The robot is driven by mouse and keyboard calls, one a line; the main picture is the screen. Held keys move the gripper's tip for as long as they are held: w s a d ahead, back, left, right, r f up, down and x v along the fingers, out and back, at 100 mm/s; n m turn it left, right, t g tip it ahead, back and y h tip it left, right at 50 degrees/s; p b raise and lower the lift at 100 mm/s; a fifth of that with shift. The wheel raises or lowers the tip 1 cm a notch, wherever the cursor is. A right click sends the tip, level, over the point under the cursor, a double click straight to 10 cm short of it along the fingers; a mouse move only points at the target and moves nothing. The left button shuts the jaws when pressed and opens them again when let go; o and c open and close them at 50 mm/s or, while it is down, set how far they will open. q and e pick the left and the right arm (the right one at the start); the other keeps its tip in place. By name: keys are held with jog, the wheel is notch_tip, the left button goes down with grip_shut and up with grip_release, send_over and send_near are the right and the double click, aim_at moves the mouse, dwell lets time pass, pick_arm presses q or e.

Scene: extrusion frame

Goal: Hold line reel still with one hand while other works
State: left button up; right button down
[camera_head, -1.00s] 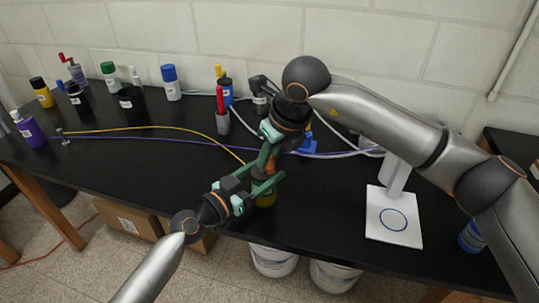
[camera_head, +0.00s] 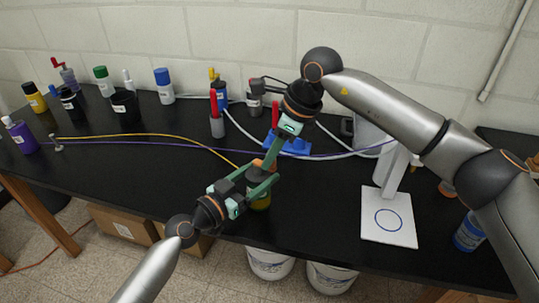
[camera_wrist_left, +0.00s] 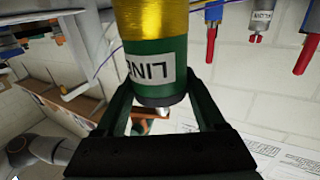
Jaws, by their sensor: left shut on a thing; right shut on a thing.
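The line reel (camera_head: 259,194) stands upright near the front edge of the black bench, with yellow line wound on it. In the left wrist view the line reel (camera_wrist_left: 155,55) shows its yellow winding, green end and white label beginning "LIN". My left gripper (camera_head: 263,180) is shut on the reel, with a finger on either side. My right gripper (camera_head: 268,160) comes down from above and is shut at a small orange piece (camera_head: 258,163) at the reel's top. Its fingers hide most of this contact. A yellow line (camera_head: 170,137) runs from the reel to a small post at left.
A purple line (camera_head: 330,156) crosses the bench behind the reel. Bottles and cups stand along the back. A blue stand (camera_head: 290,146) is behind my right gripper. A white plate with a blue ring (camera_head: 372,228) lies at right. The front left bench is clear.

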jog(key=shift+w+d+n, duration=0.1)
jog(key=shift+w+n, duration=0.05)
jog(key=shift+n, duration=0.35)
jog(key=c, duration=0.7)
grip_release()
jog(key=v, duration=1.2)
jog(key=shift+w+d, duration=0.1)
jog(key=shift+w, duration=0.1)
